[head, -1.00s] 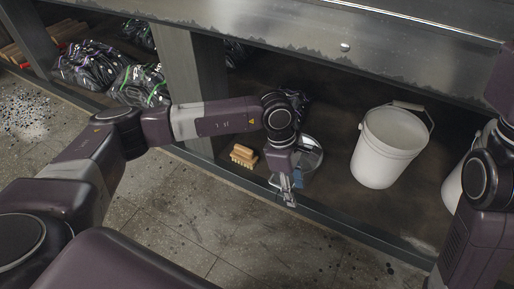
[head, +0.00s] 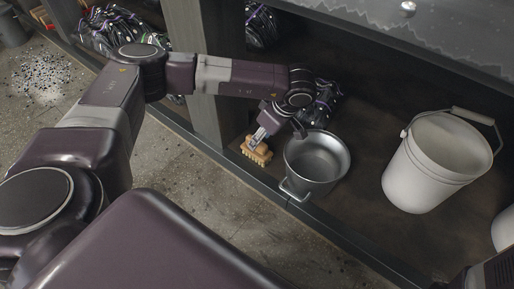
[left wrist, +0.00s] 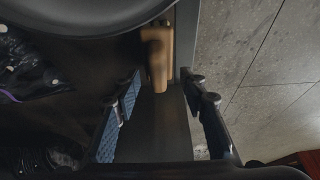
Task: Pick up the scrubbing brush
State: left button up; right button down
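The scrubbing brush (head: 262,158), with a tan wooden body and pale bristles, lies on the dark lower shelf near its front edge, left of the metal bucket. My left gripper (head: 256,143) is over the brush in the head view and hides part of it. In the left wrist view my left gripper (left wrist: 163,95) is open, with its blue-padded fingers apart. The brush (left wrist: 157,60) shows there beyond the fingertips, roughly in line with the gap; I cannot tell whether they touch. My right gripper is not in view.
A metal bucket (head: 318,160) stands close right of the brush; its rim curves across the left wrist view (left wrist: 85,28). A white bucket (head: 428,170) stands farther right. Dark wrapped bundles (head: 325,98) lie behind. A post (head: 205,60) rises at the left, under a metal counter.

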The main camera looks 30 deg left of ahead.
aim_at(257, 149)
pick_arm(q)
jog(key=b+x, duration=0.4)
jog(key=shift+w+a+f, duration=0.15)
jog(key=shift+w+f, duration=0.05)
jog(key=shift+f, duration=0.15)
jog(key=shift+r, duration=0.1)
grip_shut()
